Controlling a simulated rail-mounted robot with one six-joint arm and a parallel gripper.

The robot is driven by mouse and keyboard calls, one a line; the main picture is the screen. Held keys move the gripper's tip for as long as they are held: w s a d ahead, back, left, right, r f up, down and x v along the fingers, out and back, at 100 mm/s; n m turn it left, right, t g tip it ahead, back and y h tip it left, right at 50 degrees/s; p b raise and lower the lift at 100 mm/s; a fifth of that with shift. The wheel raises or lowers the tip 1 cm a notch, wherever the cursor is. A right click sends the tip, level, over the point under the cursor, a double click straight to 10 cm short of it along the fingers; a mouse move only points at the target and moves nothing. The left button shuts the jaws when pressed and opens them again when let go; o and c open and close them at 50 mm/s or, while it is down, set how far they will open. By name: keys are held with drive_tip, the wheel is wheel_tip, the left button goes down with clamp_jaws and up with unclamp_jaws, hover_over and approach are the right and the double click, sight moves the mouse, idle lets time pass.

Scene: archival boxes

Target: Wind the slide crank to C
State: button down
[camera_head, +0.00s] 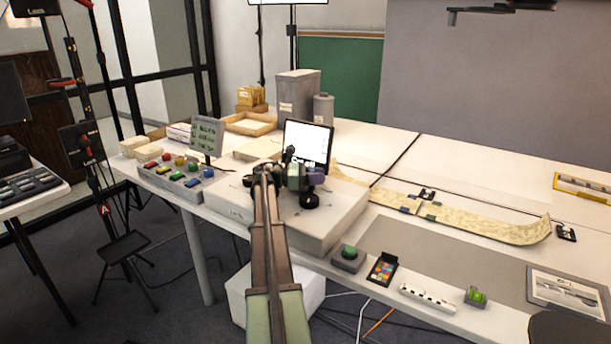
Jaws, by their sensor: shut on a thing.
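My arm reaches from the bottom of the view to a low pale box-like unit (325,222) on the near side of the long table. My gripper (287,160) is small and dark at the unit's top, in front of a lit white screen (308,143). It looks shut at the slide crank, but the crank itself is hidden behind the gripper and wrist. A small purple and green device with a dark round knob (310,201) is just right of the gripper. No letter C or crank marking can be read at this size.
A long curled pale strip (460,221) lies right. A green-topped button box (348,258) and colour card (384,269) lie near the front edge.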

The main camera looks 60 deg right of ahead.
drive_tip(key=shift+s+a+f+m+y, duration=0.1)
drive_tip(key=shift+s+a+m+y, duration=0.2)
drive_tip(key=shift+s+a+y, duration=0.1)
drive_tip(key=c, duration=0.9)
unclamp_jaws()
drive_tip(key=shift+c, duration=0.2)
drive_tip(key=shift+w+d, duration=0.1)
drive_tip(key=shift+r, duration=0.2)
drive_tip(key=shift+r+p, duration=0.6)
drive_tip(key=shift+p, duration=0.05)
wheel_tip(320, 180, up, 19)
drive_tip(key=p, duration=1.8)
drive_tip(key=shift+f+p, duration=0.15)
drive_tip(key=shift+p, duration=0.2)
drive_tip(key=shift+c, duration=0.2)
